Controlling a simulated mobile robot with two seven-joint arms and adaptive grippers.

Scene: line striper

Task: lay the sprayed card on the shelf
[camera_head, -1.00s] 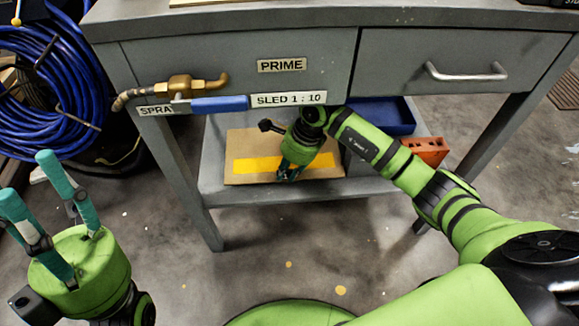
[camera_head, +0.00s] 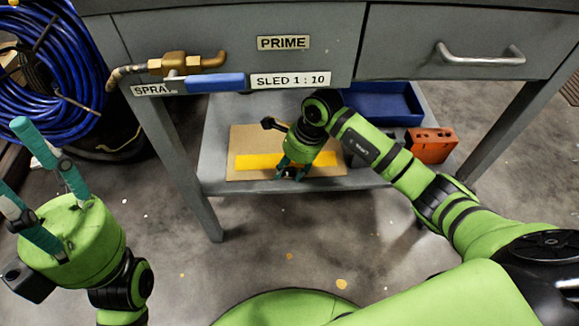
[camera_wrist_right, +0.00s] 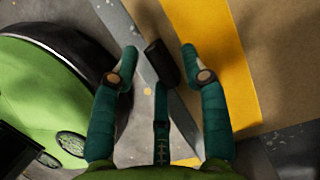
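The card (camera_head: 240,142) is brown with a wide yellow stripe (camera_head: 258,161). It lies flat on the grey lower shelf (camera_head: 213,150), near its front edge. My right gripper (camera_head: 290,175) is over the card's front part in the head view and hides some of the stripe. In the right wrist view my right gripper (camera_wrist_right: 160,55) is open, its fingertips apart. The card's brown surface (camera_wrist_right: 290,65) and stripe (camera_wrist_right: 225,55) show beyond them. My left gripper (camera_head: 12,158) is open and empty, away from the shelf.
A blue tray (camera_head: 385,108) and an orange brick-like block (camera_head: 431,146) are to the card's right. A drawer front labelled PRIME (camera_head: 283,42) and a spray valve with a blue handle (camera_head: 214,83) overhang the shelf. A blue hose coil (camera_head: 45,85) is at left.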

